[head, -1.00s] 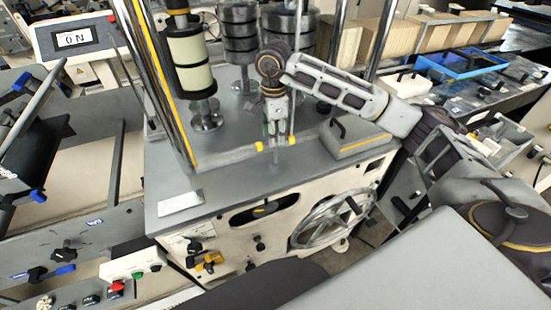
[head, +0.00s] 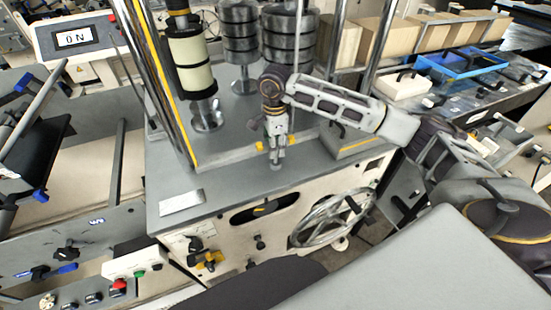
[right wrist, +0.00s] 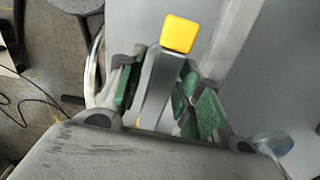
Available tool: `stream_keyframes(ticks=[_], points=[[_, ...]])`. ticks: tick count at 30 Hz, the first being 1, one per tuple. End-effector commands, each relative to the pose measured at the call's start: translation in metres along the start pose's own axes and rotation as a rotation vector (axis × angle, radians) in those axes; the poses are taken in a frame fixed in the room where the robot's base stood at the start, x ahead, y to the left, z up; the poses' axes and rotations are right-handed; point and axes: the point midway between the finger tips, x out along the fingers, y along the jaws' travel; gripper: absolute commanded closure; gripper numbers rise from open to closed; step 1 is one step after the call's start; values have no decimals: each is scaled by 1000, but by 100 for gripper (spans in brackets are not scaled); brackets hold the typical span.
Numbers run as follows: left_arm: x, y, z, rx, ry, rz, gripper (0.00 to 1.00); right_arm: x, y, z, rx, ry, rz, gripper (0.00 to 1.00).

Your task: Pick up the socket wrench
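The socket wrench shows in the head view as two yellow ends, the left one (head: 259,146) and the right one, either side of my right gripper (head: 277,158). It is at the grey top of the machine cabinet. In the right wrist view its grey bar (right wrist: 158,85) with a yellow cap runs between the green-padded fingers of my right gripper (right wrist: 160,88). The fingers lie close on both sides of the bar; whether they press on it I cannot tell. The gripper hides the middle of the wrench. My left gripper is not in view.
A grey block with a yellow stripe (head: 352,146) lies just right of the gripper. Chrome posts, a cream roll (head: 194,72) and stacked dark discs (head: 288,38) stand behind. A handwheel (head: 332,217) is on the cabinet front.

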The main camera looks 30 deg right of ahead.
Motion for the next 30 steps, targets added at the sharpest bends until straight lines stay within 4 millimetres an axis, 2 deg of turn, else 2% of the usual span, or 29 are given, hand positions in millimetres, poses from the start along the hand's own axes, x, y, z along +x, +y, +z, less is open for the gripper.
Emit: stream_keyframes(ticks=[12, 28, 30], points=[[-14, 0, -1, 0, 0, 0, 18, 38, 2, -3, 0, 1, 2, 64], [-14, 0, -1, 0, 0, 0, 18, 42, 2, -2, 0, 0, 1, 64], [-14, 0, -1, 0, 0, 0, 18, 42, 2, -2, 0, 0, 1, 72]])
